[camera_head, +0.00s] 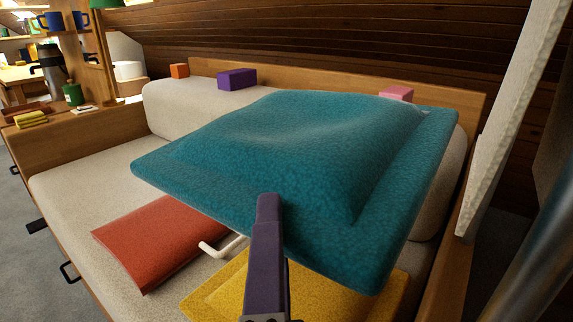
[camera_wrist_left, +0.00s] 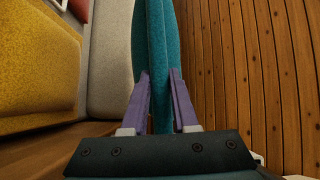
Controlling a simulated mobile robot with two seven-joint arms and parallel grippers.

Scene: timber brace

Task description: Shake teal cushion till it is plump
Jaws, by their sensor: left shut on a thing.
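The teal cushion (camera_head: 300,140) is held up in the air above the sofa, spread nearly flat with a raised middle and flat rims. My left gripper (camera_head: 268,205) is at its near edge, with one purple finger showing on top of the rim. In the left wrist view the two purple fingers (camera_wrist_left: 159,85) sit on either side of the teal cushion (camera_wrist_left: 153,40), shut on its edge. The lower finger is hidden under the cushion in the head view. My right gripper is not in view.
On the pale sofa (camera_head: 75,180) lie a red cushion (camera_head: 155,240) and a yellow cushion (camera_head: 215,290), partly covered. Orange (camera_head: 179,71), purple (camera_head: 237,79) and pink (camera_head: 397,93) blocks stand along the sofa back. A white slanted post (camera_head: 510,120) rises at right.

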